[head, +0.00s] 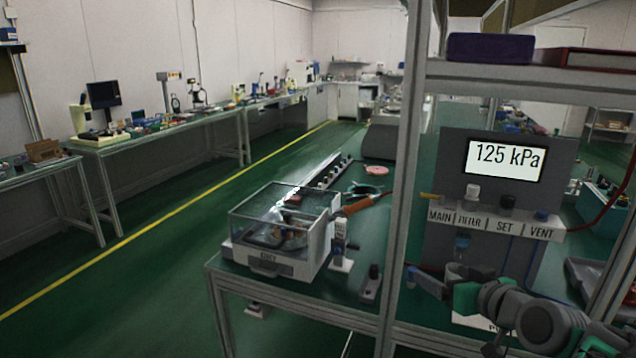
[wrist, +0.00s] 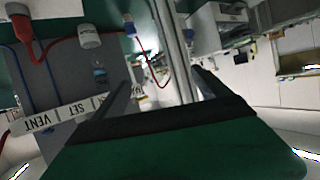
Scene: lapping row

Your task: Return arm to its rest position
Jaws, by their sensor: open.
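My arm (head: 535,318) reaches in from the lower right of the head view, in front of the pressure panel (head: 450,225). My gripper (head: 422,281) points left, near the grey frame post. In the wrist view my gripper (wrist: 163,90) shows two dark fingers spread apart with nothing between them. The panel also shows in the wrist view (wrist: 60,75), upside down, left of the fingers. Its display (head: 505,160) reads 125 kPa. Its labels read MAIN, FILTER, SET and VENT. I cannot tell whether the gripper touches anything.
A grey post (head: 402,190) stands close to my gripper. A shelf above the panel holds a dark box (head: 490,47). A clear-lidded machine (head: 280,230) sits on the green bench to the left. Red tubing hangs at the right. The green floor aisle (head: 200,215) is clear.

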